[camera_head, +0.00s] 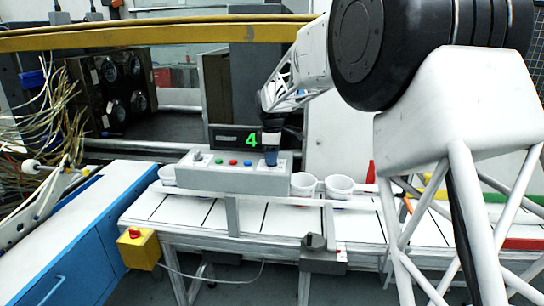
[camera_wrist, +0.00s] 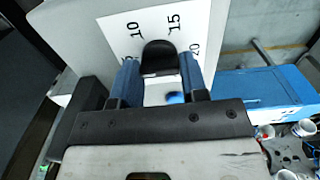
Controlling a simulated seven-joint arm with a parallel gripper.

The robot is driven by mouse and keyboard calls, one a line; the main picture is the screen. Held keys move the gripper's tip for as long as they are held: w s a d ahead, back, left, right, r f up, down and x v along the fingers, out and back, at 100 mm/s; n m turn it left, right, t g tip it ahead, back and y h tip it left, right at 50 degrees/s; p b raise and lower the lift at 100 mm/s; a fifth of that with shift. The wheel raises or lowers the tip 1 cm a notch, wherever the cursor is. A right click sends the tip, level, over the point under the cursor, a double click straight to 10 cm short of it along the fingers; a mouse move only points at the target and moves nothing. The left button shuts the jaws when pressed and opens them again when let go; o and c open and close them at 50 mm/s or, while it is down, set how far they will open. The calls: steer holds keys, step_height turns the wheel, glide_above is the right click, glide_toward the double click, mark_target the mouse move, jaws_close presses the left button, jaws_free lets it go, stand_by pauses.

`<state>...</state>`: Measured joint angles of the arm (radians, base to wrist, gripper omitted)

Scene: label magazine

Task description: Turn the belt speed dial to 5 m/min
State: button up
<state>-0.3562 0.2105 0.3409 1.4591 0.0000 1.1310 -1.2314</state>
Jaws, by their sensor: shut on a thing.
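The grey control box (camera_head: 232,178) stands over the white conveyor, with small buttons along its top. My gripper (camera_head: 271,157) reaches down onto the box's right end. In the wrist view my gripper (camera_wrist: 159,76) has its two blue fingers on either side of the black dial (camera_wrist: 158,54), shut on it. A dark display (camera_head: 235,138) behind the box shows a green 4.
White cups (camera_head: 339,187) stand on the conveyor (camera_head: 270,218) beside the box. A yellow box with a red button (camera_head: 138,248) is at the conveyor's front left. A blue cabinet (camera_head: 75,260) is at left. A yellow rail (camera_head: 150,35) crosses behind.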

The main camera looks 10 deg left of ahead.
steer(key=shift+f, duration=0.1)
steer(key=o, duration=0.9)
steer(key=shift+r, duration=4)
